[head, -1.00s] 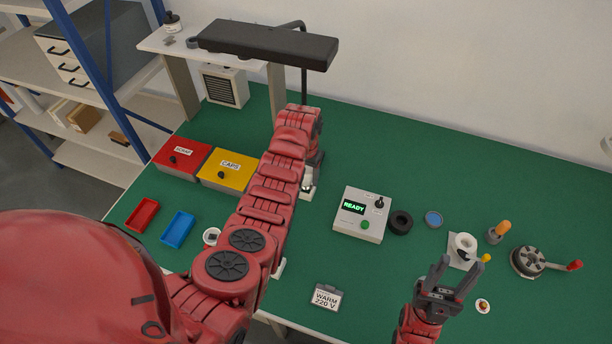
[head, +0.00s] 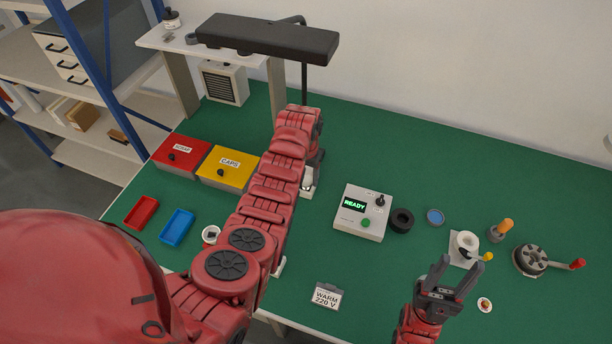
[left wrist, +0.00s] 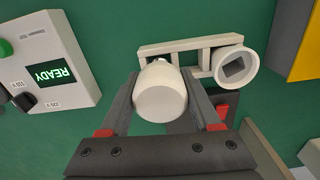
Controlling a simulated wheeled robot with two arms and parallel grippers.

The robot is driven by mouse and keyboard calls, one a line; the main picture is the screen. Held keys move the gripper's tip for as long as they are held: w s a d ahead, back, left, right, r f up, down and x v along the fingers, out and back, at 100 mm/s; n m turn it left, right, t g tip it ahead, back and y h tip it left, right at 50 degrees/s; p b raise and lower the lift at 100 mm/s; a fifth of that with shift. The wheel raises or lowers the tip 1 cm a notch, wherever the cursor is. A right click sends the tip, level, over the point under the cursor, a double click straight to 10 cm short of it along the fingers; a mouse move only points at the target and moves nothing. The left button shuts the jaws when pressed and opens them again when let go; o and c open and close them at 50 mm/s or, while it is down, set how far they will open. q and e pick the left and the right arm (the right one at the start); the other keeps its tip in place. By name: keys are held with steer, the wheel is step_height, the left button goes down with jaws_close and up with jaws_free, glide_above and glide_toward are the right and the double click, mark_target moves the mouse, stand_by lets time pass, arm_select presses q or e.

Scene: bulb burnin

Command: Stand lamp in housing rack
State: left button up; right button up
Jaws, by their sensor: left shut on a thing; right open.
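My left gripper (left wrist: 160,82) is shut on the white rounded lamp (left wrist: 160,98), with a finger on each side of it. The pale housing rack (left wrist: 190,44) lies just beyond. The lamp overlaps one end of the rack, and I cannot tell whether it is seated in it. A white round housing (left wrist: 252,62) with a dark square opening is at the rack's other end. In the head view my left arm hides most of the rack; a little white (head: 308,178) shows beside the gripper. My right gripper (head: 461,264) is open and empty above the front right of the table.
The tester reading READY (head: 350,222) stands right of my left gripper. Red (head: 170,160) and yellow (head: 240,165) boxes are to its left, with red (head: 141,212) and blue (head: 178,226) trays in front. A dark overhead fixture (head: 270,38) hangs behind. Green table is clear at back right.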

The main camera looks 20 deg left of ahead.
arm_select(q)
steer(key=shift+f+b, duration=0.6)
steer(key=shift+f, duration=0.2)
stand_by(0.9)
steer(key=o, duration=1.4)
steer(key=shift+r, duration=0.1)
step_height(320, 180, up, 6)
steer(key=shift+w+f+b, duration=0.1)
steer(key=shift+w+b, duration=0.05)
steer(key=shift+b, duration=1.05)
steer(key=r+p, duration=0.4)
steer(key=r, duration=0.2)
steer(key=shift+s, duration=0.2)
